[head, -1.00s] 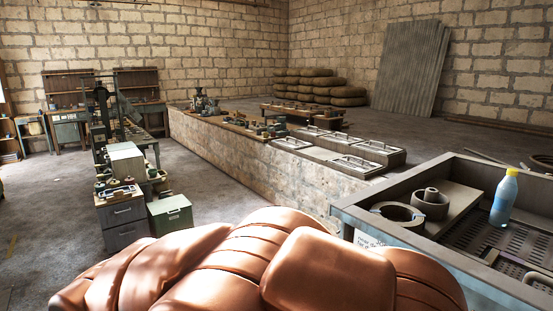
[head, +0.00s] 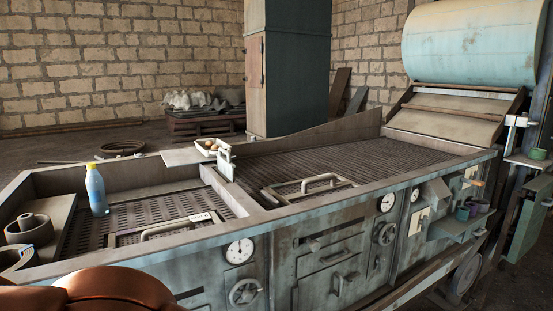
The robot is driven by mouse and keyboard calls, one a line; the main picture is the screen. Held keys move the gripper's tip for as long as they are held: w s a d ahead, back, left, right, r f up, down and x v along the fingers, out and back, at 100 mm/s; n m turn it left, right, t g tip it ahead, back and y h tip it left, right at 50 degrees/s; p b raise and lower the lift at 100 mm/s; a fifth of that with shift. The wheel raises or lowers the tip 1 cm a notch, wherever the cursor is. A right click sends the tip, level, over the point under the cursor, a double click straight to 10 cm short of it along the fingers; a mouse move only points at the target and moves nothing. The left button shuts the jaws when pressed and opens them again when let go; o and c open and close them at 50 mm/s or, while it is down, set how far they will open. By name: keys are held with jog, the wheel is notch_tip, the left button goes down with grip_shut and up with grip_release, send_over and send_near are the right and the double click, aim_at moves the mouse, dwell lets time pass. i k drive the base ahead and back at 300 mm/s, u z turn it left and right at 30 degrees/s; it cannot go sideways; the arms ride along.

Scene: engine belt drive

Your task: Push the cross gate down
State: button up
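A long grey-green machine (head: 330,235) fills the middle of the head view. A pale upright plate with a dark mark (head: 226,160) stands at the far end of the divider between the left tray and the ribbed bed; it may be the cross gate, but I cannot tell for sure. My gripper is not in view. Only a rounded copper-coloured part of my own body shows at the bottom left.
A blue bottle with a yellow cap (head: 96,190) stands in the left tray, near grey rings (head: 29,229). Gauges and handwheels (head: 244,292) are on the front. A large pale drum (head: 475,40) is at the right.

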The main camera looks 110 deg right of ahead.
aim_at(225, 165)
jog(key=z, duration=1.3)
jog(key=k, duration=0.85)
jog(key=z, duration=1.2)
jog(key=i, duration=0.5)
